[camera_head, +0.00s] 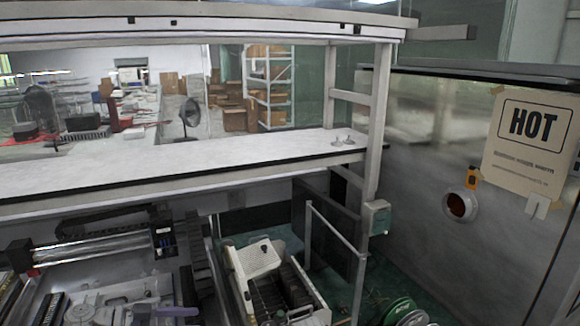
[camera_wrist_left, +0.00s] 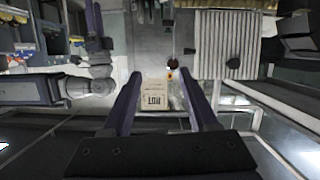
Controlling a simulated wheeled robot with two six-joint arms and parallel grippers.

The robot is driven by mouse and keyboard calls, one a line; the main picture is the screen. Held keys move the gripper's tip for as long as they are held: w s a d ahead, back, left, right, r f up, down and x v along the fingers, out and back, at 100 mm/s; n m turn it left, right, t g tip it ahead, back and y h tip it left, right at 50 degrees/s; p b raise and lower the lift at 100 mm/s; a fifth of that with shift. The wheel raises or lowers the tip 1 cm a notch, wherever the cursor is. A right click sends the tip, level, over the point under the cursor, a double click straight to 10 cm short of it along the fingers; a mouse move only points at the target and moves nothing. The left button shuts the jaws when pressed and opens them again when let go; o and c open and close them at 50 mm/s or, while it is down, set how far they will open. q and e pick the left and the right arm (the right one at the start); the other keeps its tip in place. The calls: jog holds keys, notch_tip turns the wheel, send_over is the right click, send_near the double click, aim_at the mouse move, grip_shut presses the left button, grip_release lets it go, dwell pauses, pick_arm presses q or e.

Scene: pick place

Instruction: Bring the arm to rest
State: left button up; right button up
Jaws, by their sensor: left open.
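My left gripper (camera_wrist_left: 161,77) shows in the left wrist view, with its two dark fingers spread wide apart and nothing between them. A tan sheet reading HOT (camera_wrist_left: 153,97) shows in the gap, well beyond the fingertips and apart from them. I cannot make out either gripper in the head view. My right gripper does not show in the left wrist view.
In the head view, a long white shelf (camera_head: 150,167) crosses the left and middle, held by a grey post (camera_head: 376,125). A large metal cabinet (camera_head: 425,200) stands at right, bearing the HOT sign (camera_head: 527,138). A crate (camera_head: 243,258) and green reel (camera_head: 405,312) are below.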

pick_arm(q)
jog(key=s+d+f+n+g+y, duration=0.2)
jog(key=s+d+f+n+y, duration=0.2)
jog(key=d+f+y, duration=0.3)
jog(key=s+d+f+n+g+y, duration=0.3)
jog(key=d+f+y, duration=0.5)
jog(key=d, duration=0.3)
jog(key=shift+s+f+n+g, duration=0.35)
jog(key=shift+s+n, duration=0.4)
jog(key=shift+n, duration=0.35)
